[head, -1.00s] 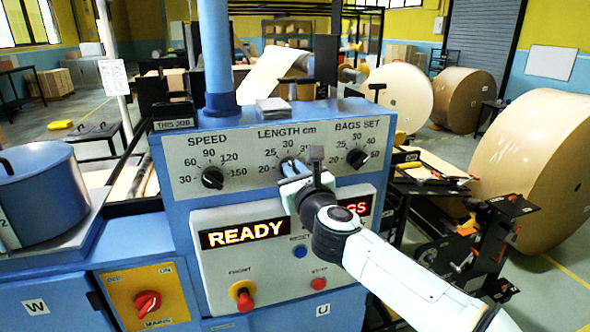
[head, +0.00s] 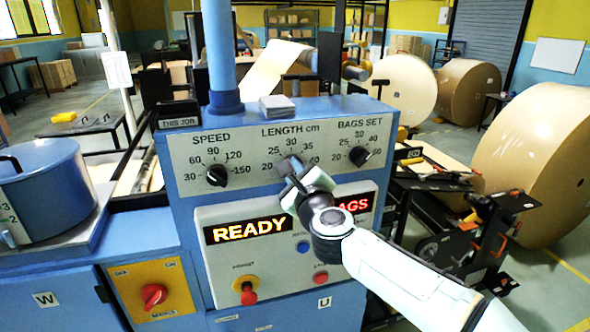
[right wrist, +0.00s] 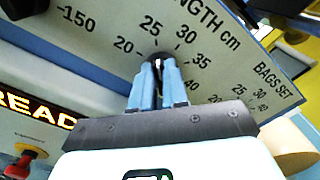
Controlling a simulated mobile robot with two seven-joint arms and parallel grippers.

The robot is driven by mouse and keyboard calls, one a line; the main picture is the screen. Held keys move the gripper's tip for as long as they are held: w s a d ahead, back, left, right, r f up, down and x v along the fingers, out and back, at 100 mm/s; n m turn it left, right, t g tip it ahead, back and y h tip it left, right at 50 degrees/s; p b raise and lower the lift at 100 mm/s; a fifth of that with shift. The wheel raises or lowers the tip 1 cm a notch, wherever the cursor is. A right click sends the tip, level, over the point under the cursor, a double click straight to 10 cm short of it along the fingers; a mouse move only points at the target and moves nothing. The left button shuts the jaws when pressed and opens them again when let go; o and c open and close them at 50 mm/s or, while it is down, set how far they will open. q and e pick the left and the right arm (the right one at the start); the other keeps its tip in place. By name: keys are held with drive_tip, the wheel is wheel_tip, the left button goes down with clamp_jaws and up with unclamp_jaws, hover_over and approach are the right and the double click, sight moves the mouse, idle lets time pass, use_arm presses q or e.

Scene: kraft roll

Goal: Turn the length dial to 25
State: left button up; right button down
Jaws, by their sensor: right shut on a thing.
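The length dial (head: 289,163) is a small dark knob on the grey panel of the blue machine, under the label LENGTH cm. Its scale shows 20, 25, 30, 35 and 40. My right gripper (head: 293,172) comes from the lower right and is shut on the dial. In the right wrist view the two blue fingers (right wrist: 158,82) are close together on the dark dial (right wrist: 156,62). The fingers cover most of the knob, so I cannot tell which number its pointer faces. My left gripper is not in view.
The speed dial (head: 217,175) is left of the length dial and the bags set dial (head: 359,156) is right. Below are a READY display (head: 247,230), a blue button (head: 303,247) and red buttons (head: 249,297). Large kraft rolls (head: 535,170) stand at the right.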

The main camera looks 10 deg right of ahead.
idle(0.4)
drive_tip(key=c, duration=1.1)
unclamp_jaws()
drive_tip(key=shift+c, duration=0.2)
drive_tip(key=shift+s, duration=0.1)
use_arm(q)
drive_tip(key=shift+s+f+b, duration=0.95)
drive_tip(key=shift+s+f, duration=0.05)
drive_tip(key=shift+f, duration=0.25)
use_arm(e)
drive_tip(key=s, duration=1.3)
drive_tip(key=shift+d, duration=0.2)
